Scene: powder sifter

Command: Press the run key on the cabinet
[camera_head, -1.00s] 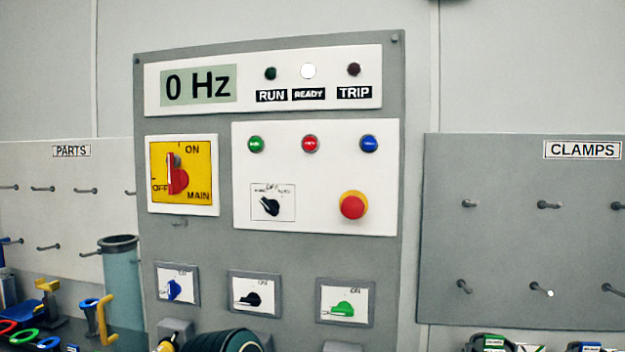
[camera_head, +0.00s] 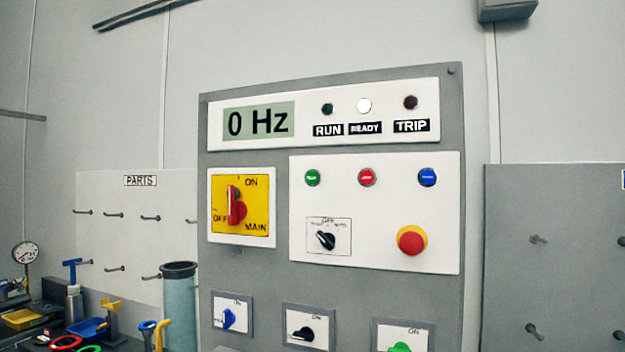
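The grey cabinet (camera_head: 230,277) stands in the middle of the head view. On its white key panel (camera_head: 380,245) are a green key (camera_head: 312,178), a red key (camera_head: 367,177) and a blue key (camera_head: 428,177) in one row; their small labels are too blurred to read surely. The display (camera_head: 259,121) reads 0 Hz. The READY lamp (camera_head: 364,106) is lit white; the RUN lamp (camera_head: 327,109) and TRIP lamp (camera_head: 411,103) are dark. The red handle of the yellow main switch (camera_head: 236,206) stands upright, towards ON. Neither gripper shows.
A red emergency button (camera_head: 411,240) and a black selector (camera_head: 326,240) sit below the keys. Blue (camera_head: 228,318), black (camera_head: 303,334) and green (camera_head: 400,347) knobs are lower down. Tools and a clear cylinder (camera_head: 179,305) stand at the left. Pegboards flank the cabinet.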

